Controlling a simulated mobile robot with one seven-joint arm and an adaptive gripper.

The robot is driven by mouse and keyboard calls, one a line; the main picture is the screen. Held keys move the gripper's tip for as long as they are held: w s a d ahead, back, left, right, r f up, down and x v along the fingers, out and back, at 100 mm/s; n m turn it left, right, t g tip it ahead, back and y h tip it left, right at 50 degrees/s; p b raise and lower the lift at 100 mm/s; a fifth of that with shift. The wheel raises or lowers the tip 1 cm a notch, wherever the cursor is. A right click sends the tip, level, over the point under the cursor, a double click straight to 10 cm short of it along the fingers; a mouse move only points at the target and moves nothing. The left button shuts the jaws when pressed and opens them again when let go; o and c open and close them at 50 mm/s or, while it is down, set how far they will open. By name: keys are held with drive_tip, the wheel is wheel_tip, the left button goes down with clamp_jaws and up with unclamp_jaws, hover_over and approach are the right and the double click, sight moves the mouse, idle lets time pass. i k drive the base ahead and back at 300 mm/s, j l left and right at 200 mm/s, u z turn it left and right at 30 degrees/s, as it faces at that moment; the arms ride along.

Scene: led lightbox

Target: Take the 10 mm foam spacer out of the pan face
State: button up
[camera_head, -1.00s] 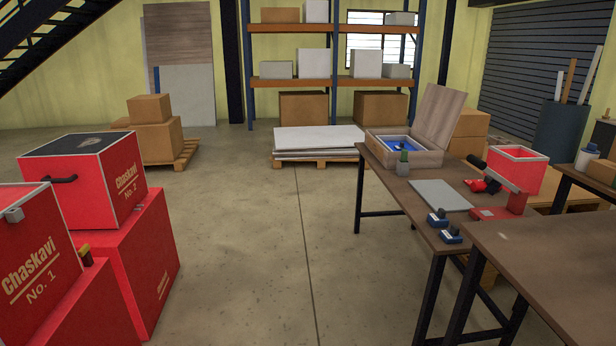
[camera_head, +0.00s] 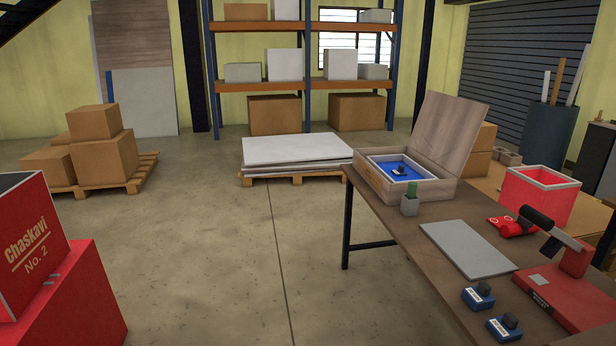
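I cannot pick out the 10 mm foam spacer or the pan face for sure in this view. An open wooden case (camera_head: 448,160) stands on the far end of the brown workbench (camera_head: 405,238), its lid raised. Inside the case is a white-rimmed insert with a blue face (camera_head: 385,163), and a small dark piece (camera_head: 399,169) sits on the blue. Two small blue blocks with dark knobs, a farther one (camera_head: 472,301) and a nearer one (camera_head: 501,332), stand at the bench's near left edge. My gripper is not in view.
On the bench are a grey flat panel (camera_head: 467,249), a small pot (camera_head: 410,206), a red device with an arm (camera_head: 556,292) and a red item (camera_head: 507,226). Red boxes (camera_head: 62,296) stand at left. The floor (camera_head: 225,262) between is clear.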

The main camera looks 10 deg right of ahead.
sight(400, 172)
drive_tip(key=i+z, duration=0.25)
drive_tip(key=i, duration=0.15)
drive_tip(key=i+j+z, duration=0.1)
drive_tip(key=i+z, duration=0.2)
drive_tip(key=i, duration=0.15)
drive_tip(key=i+j+z, duration=0.25)
drive_tip(key=i, duration=0.15)
drive_tip(key=i+u, duration=0.25)
drive_tip(key=i, duration=0.25)
drive_tip(key=i+u, duration=0.2)
drive_tip(key=i, duration=0.35)
drive_tip(key=i+l+u, duration=0.25)
drive_tip(key=i, duration=0.25)
drive_tip(key=l, duration=0.2)
